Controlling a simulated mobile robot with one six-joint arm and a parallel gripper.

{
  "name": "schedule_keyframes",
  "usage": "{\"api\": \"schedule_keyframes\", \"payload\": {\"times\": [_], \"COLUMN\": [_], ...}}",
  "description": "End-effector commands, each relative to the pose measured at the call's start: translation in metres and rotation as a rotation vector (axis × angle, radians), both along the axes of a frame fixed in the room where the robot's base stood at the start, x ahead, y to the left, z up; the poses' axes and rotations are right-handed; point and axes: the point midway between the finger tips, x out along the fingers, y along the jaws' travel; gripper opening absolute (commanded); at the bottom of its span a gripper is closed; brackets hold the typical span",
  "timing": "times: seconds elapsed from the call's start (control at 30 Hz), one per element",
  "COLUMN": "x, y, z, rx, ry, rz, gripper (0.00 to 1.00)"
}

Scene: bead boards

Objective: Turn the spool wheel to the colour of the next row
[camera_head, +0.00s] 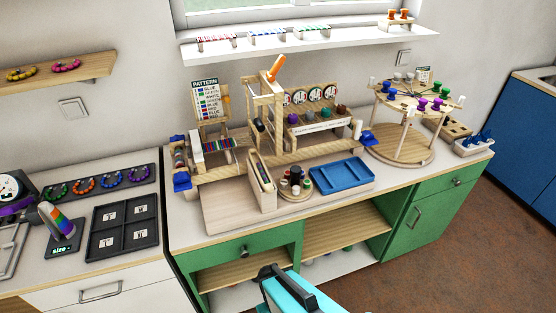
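The spool wheel (407,149) is a round two-tier wooden stand at the right end of the counter. Blue, purple, green and pale spools sit around its top disc. A PATTERN card (205,84) stands at the back left, listing colour words with swatches, including blue and red; the rest is hard to read. The wooden loom (262,118) stands mid-counter with an orange handle. My arm's cyan and dark end (285,285) is at the bottom centre, far from the wheel; its fingers cannot be made out.
A blue tray (341,174) and a small round stand (293,195) with dark and pale pieces lie before the loom. A pale box (478,147) with blue pieces is right of the wheel. The floor (480,230) at right is clear.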

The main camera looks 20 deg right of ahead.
Motion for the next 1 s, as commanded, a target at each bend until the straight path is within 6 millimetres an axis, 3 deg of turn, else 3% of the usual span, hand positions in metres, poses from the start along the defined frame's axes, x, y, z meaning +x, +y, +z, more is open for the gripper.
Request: {"api": "schedule_keyframes", "payload": {"times": [0.93, 1.0], "x": [0.0000, 0.0000], "y": [0.0000, 0.0000], "z": [0.0000, 0.0000], "rx": [0.000, 0.000], "ry": [0.000, 0.000], "rz": [0.000, 0.000], "gripper": [0.37, 0.49]}}
